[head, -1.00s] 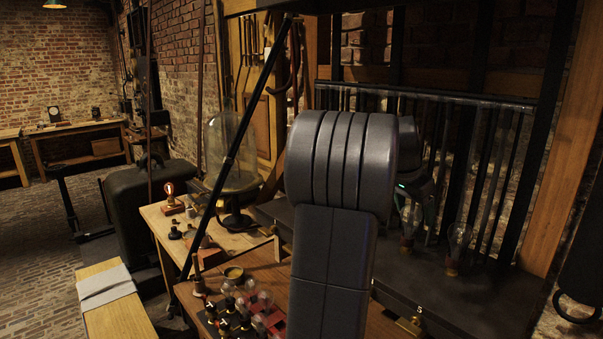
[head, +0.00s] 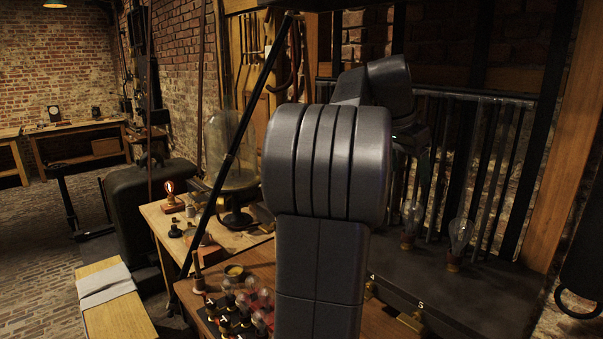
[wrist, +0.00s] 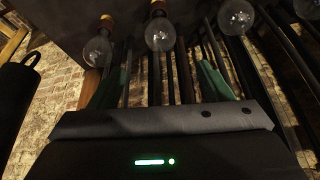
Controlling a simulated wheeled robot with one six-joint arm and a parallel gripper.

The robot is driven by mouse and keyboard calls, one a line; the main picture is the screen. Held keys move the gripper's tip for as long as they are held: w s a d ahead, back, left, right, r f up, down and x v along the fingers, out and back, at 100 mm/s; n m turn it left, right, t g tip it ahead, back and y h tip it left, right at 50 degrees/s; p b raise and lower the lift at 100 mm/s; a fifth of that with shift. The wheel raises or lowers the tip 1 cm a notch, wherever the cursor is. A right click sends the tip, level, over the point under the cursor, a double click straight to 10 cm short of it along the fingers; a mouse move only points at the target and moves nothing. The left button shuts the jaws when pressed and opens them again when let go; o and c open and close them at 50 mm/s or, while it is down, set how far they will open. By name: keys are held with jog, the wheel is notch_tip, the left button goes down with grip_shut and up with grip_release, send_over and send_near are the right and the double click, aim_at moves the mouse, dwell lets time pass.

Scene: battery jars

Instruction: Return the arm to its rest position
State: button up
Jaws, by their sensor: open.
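My arm (head: 325,165) stands in the middle of the head view, its grey links hiding part of the bench. My gripper (wrist: 160,78) shows in the wrist view with two green fingers spread apart and nothing held between them. In the head view its dark wrist part is raised above the black shelf, partly behind my arm, and its fingertips are hard to make out. Glass bulbs stand on the black shelf (head: 480,290): one at the right (head: 461,238) and one beside my arm (head: 413,218).
A rack of dark vertical rods (head: 500,150) stands behind the shelf. A wooden bench holds several small bulbs (head: 245,300) in a tray at lower left. Open brick floor lies at left.

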aim_at(414, 199)
jog(key=p+x, duration=0.1)
jog(key=x, duration=1.1)
jog(key=shift+w+f, duration=0.1)
jog(key=shift+f, duration=0.1)
notch_tip(414, 199, up, 2)
jog(key=shift+w+r+p, duration=0.15)
jog(key=shift+r+p, duration=0.05)
jog(key=shift+p, duration=0.55)
jog(key=shift+s+r+p, duration=0.2)
jog(key=shift+r+p, duration=0.45)
jog(key=shift+r, duration=0.5)
jog(key=shift+w+d+r, duration=0.1)
jog(key=shift+w+r, duration=0.05)
jog(key=shift+r, duration=0.75)
